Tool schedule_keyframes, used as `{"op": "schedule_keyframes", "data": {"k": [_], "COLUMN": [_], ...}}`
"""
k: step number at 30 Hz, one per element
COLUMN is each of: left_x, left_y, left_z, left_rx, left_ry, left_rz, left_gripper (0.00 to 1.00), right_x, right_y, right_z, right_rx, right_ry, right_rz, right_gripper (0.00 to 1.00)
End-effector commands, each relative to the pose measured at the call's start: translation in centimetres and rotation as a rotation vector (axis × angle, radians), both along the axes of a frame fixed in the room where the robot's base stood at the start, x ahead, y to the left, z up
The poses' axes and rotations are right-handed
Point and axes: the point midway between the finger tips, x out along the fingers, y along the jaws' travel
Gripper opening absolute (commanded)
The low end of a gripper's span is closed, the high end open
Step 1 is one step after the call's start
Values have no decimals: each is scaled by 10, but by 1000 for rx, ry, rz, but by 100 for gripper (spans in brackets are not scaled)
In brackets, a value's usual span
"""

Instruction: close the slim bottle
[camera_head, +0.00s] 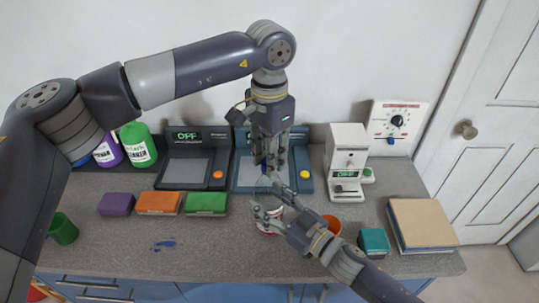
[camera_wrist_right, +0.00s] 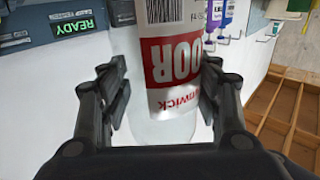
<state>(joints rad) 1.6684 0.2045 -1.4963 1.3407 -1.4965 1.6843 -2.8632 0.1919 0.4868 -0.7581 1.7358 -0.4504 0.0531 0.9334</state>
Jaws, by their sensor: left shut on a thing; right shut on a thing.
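The slim bottle is clear, with a white and red label. In the head view its red and white part (camera_head: 268,222) shows low at the right gripper, above the counter's front half. In the right wrist view the bottle (camera_wrist_right: 178,70) fills the middle, between the fingers. My right gripper (camera_head: 270,205) is shut around the bottle's body. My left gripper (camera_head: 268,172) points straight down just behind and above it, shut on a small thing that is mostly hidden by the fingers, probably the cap. I cannot tell whether that thing touches the bottle's mouth.
A grey device (camera_head: 187,172) and a blue device (camera_head: 245,180) stand at the wall, with a white machine (camera_head: 346,160) to the right. Sponges (camera_head: 158,203), a green cup (camera_head: 62,229), an orange cup (camera_head: 332,224), a teal block (camera_head: 374,242) and a tan board (camera_head: 422,222) surround. Front-left counter is mostly clear.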

Motion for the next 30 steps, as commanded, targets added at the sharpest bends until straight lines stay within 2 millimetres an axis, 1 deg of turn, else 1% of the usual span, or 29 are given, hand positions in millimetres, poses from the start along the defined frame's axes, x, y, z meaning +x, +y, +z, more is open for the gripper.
{"op": "schedule_keyframes", "data": {"k": [1,3,4,5,16,20,25,27,30], "left_x": [1,1,1,1,1,1,1,0,0], "left_y": [0,0,0,0,0,0,0,0,0], "left_z": [0,0,0,0,3,15,38,44,46], "left_rx": [1,1,1,1,0,-2,-1,-2,-1], "left_ry": [-2,-2,-2,-2,-1,-3,-2,-1,-1], "left_rz": [2,3,3,3,4,4,4,4,4], "left_gripper": [20,39,46,47,47,47,47,47,47], "right_x": [0,0,0,0,0,0,0,0,0], "right_y": [0,0,0,0,0,0,0,0,0], "right_z": [0,0,0,0,0,0,-1,-1,-1], "right_rx": [-1,-1,-1,-1,-1,-1,-1,-1,-1], "right_ry": [1,1,1,1,1,1,1,1,1], "right_rz": [0,0,0,0,0,0,0,0,0], "right_gripper": [0,0,0,0,0,0,0,0,0]}}
